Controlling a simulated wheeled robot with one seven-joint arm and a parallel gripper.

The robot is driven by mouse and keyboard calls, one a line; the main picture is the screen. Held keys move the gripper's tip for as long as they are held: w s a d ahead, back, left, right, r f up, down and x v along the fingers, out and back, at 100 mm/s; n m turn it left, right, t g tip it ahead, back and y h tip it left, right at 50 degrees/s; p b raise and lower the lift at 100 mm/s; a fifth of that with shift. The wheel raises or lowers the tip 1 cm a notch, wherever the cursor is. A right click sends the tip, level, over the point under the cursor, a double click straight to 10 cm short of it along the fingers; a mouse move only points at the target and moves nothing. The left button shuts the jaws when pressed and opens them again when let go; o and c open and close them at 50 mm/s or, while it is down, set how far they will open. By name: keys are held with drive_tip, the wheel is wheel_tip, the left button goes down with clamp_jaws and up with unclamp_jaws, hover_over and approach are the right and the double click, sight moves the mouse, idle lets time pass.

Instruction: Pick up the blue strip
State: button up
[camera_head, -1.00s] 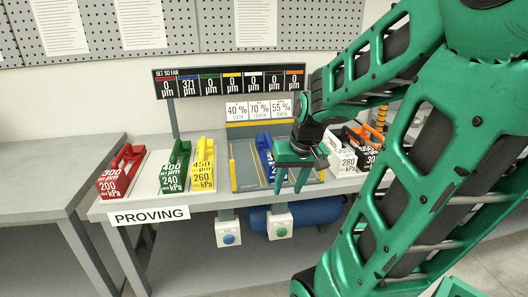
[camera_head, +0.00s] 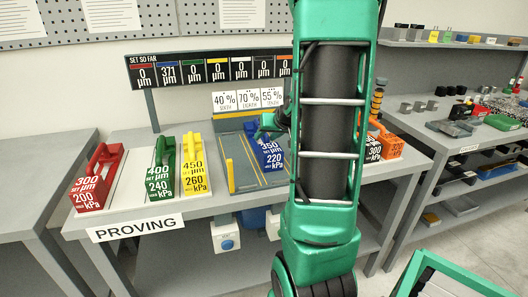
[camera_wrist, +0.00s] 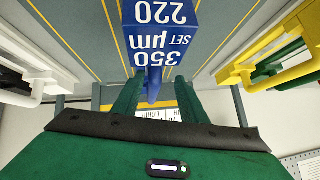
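The blue strip (camera_head: 269,152), marked 350 µm and 220 kPa, sits on the grey plate (camera_head: 238,188) with yellow lines on the bench. In the wrist view its labelled face (camera_wrist: 160,40) is at the top centre, with its blue handle (camera_wrist: 153,86) below. My gripper (camera_wrist: 154,82) is open, its two green fingers on either side of the handle with gaps visible. In the head view only a bit of my gripper (camera_head: 268,124) shows at the strip's top; my arm hides the rest.
Red (camera_head: 97,178), green (camera_head: 162,168) and yellow (camera_head: 195,165) strips stand to the left. An orange strip (camera_head: 388,142) stands right of my arm, which hides the bench between. A display board (camera_head: 205,70) stands behind. The yellow strip (camera_wrist: 265,58) also shows in the wrist view.

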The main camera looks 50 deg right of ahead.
drive_tip(key=shift+s+d+f+x, duration=0.1)
drive_tip(key=shift+s+x, duration=0.05)
drive_tip(key=shift+x, duration=1.3)
drive_tip(key=shift+s+d+f+x, duration=0.1)
drive_tip(key=shift+s+x, duration=0.05)
drive_tip(key=shift+x, duration=1.3)
clamp_jaws()
